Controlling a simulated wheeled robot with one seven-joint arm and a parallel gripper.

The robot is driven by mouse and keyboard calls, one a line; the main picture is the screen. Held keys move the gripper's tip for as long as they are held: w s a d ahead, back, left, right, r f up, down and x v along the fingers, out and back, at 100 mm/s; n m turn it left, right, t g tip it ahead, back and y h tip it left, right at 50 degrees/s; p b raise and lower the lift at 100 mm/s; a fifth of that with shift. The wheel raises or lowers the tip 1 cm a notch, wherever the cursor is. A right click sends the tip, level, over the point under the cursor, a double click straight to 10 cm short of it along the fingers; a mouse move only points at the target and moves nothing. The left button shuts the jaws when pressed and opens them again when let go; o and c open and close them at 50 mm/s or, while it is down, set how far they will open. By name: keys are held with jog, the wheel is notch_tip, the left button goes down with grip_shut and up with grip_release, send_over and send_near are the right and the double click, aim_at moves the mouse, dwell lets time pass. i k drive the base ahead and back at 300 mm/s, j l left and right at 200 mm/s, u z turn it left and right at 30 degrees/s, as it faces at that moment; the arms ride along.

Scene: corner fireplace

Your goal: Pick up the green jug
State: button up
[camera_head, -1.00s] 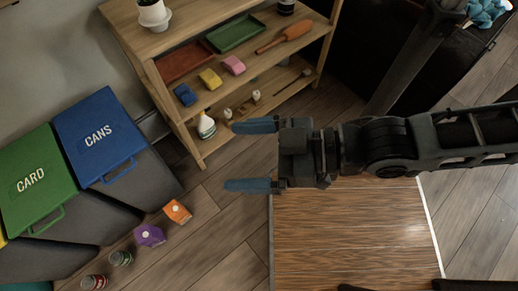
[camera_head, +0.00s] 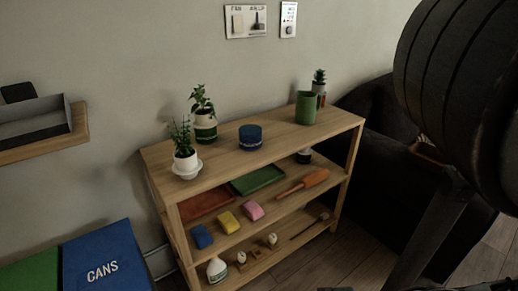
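The green jug (camera_head: 306,108) stands upright on the top of the wooden shelf unit (camera_head: 262,163), near its right end. A small potted plant stands right behind it and is partly hidden by it. My arm shows as a large dark link at the right edge of the head view. My gripper is out of the picture, so its place relative to the jug does not show.
The shelf top also bears a blue bowl (camera_head: 250,137) and two potted plants (camera_head: 204,115) (camera_head: 185,155). Lower shelves hold trays, coloured blocks and an orange tool (camera_head: 302,184). A blue CANS bin (camera_head: 103,261) is at lower left. A dark armchair-like shape (camera_head: 372,150) is right of the shelf.

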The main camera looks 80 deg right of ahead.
aim_at(306, 110)
jog(key=l+z, duration=0.1)
jog(key=z, duration=1.5)
jog(key=k+l+z, duration=0.25)
jog(key=l+z, duration=0.2)
jog(key=i+z, duration=0.1)
jog(key=z, duration=0.3)
jog(key=i+z, duration=0.1)
jog(key=z, duration=0.3)
jog(key=i+j+z, duration=0.1)
jog(key=z, duration=0.3)
jog(key=i+j, duration=0.15)
